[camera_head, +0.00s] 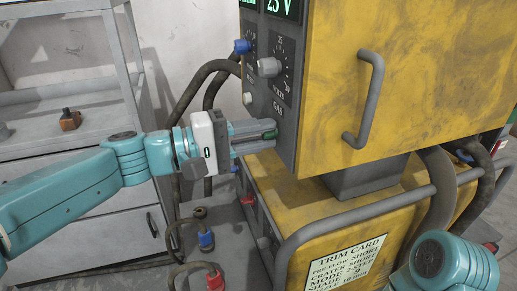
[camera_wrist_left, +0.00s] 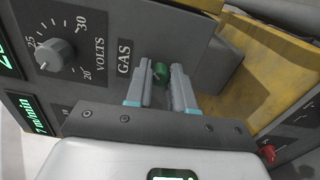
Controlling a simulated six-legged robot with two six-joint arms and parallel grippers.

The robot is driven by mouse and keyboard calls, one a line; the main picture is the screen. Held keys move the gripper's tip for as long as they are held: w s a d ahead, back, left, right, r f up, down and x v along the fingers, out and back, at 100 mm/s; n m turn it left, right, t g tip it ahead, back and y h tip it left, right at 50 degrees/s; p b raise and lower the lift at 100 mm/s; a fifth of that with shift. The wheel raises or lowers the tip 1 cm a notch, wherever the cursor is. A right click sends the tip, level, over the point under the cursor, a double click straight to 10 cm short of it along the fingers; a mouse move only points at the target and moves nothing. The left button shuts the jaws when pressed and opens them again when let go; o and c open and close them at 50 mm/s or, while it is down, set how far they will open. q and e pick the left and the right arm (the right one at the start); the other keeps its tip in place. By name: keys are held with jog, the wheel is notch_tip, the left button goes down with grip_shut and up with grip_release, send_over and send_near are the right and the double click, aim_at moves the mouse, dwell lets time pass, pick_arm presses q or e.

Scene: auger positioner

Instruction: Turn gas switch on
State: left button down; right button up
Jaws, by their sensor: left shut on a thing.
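The gas switch is a small green knob (camera_wrist_left: 160,71) below the word GAS on the dark control panel (camera_wrist_left: 90,75) in the left wrist view. It also shows as a green bit (camera_head: 270,135) at the fingertips in the head view. My left gripper (camera_head: 262,138) reaches in from the left, with its fingers on either side of the switch and shut on it. The fingers (camera_wrist_left: 172,88) cover part of the switch, so its exact position is hard to read. My right gripper is not in view; only a teal part of my right arm shows at the lower right.
Grey voltage knob (camera_head: 269,67) and blue knob (camera_head: 242,46) sit above the switch. The yellow machine (camera_head: 420,60) has a grey door handle (camera_head: 372,100). Dark cables (camera_head: 190,95) hang behind my left gripper. A grey shelf (camera_head: 60,110) stands at the left.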

pick_arm(q)
jog(key=shift+m+b, duration=0.3)
jog(key=shift+b, duration=0.05)
dwell(0.3)
jog(key=c, duration=1)
grip_release()
jog(key=p+v, duration=0.2)
jog(key=v, duration=1.4)
jog(key=shift+a, duration=0.15)
